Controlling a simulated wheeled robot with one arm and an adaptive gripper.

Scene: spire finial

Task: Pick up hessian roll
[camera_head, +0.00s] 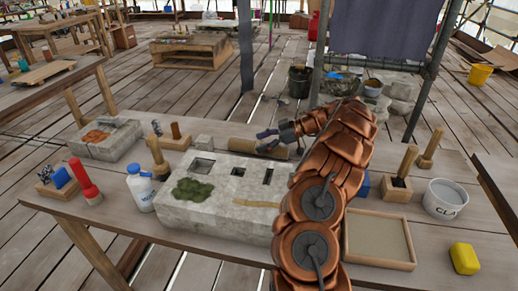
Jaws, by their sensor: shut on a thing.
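The hessian roll (240,145) is a tan cylinder lying on its side on the wooden table, just behind the large pale stone block. My gripper (263,142) comes in from the right, at the end of my copper-plated arm. Its dark fingers are shut on the roll near its right half. The fingers and the block partly hide the roll, and I cannot tell if it is clear of the tabletop.
The stone block (228,215) with moss and square holes fills the table's middle. A white bottle (140,188), a red-handled tool (86,180) and a wooden block of tools stand left. A sand tray (377,241), yellow sponge (464,258) and white tub (443,199) are right.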

